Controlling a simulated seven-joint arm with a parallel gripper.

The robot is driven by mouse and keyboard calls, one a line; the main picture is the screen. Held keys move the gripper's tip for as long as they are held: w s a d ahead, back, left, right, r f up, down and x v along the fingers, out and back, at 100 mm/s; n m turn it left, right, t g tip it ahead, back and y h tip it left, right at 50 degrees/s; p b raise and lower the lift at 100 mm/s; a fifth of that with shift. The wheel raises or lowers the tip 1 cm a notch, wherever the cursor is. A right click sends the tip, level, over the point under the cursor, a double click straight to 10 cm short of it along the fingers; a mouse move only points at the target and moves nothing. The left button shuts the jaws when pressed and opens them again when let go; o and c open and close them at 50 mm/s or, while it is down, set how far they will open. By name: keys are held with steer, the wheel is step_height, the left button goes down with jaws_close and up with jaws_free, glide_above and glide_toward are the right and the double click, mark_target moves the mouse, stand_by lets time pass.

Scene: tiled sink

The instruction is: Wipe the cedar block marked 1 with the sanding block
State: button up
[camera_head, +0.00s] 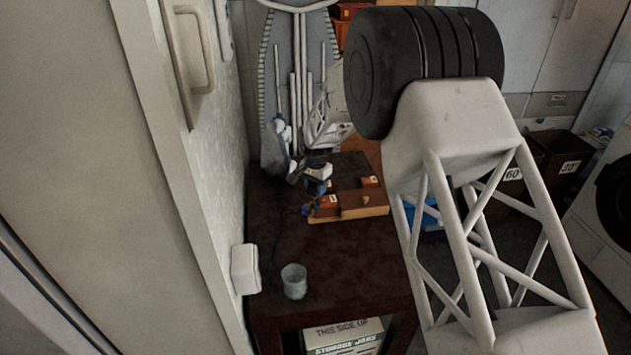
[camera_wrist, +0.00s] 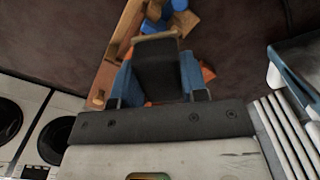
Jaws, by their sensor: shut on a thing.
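My gripper (camera_wrist: 160,78) is shut on the sanding block (camera_wrist: 158,68), a dark block with a pale wooden edge, held between two blue fingers. In the head view my gripper (camera_head: 323,187) is over the left part of a wooden tray (camera_head: 364,212) on the dark table. In the wrist view an orange-brown surface (camera_wrist: 207,73) shows partly behind the sanding block; contact is hidden.
A blue object (camera_wrist: 170,12) is by the tray's wood in the wrist view. A glass cup (camera_head: 294,281) stands at the table's front left, near a white wall box (camera_head: 245,268). The table between cup and tray is clear. A wall closes the left side.

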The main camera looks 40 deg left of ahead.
mark_target(326, 199)
steer(key=shift+f, duration=0.85)
steer(key=shift+w+d+f, duration=0.1)
steer(key=shift+f, duration=0.85)
steer(key=shift+w+d, duration=0.6)
steer(key=shift+w+d+r, duration=0.15)
steer(key=shift+w+d, duration=0.3)
steer(key=shift+w, duration=0.05)
steer(key=shift+w+d+f, duration=0.2)
steer(key=shift+w+d, duration=0.65)
steer(key=shift+d, duration=0.1)
steer(key=shift+a+r, duration=0.1)
steer(key=shift+r, duration=0.05)
steer(key=shift+s+a, duration=0.4)
steer(key=shift+s, duration=0.1)
steer(key=shift+s+a, duration=0.2)
steer(key=shift+a, duration=0.05)
steer(key=shift+s+a, duration=1.35)
steer(key=shift+r, duration=4.05)
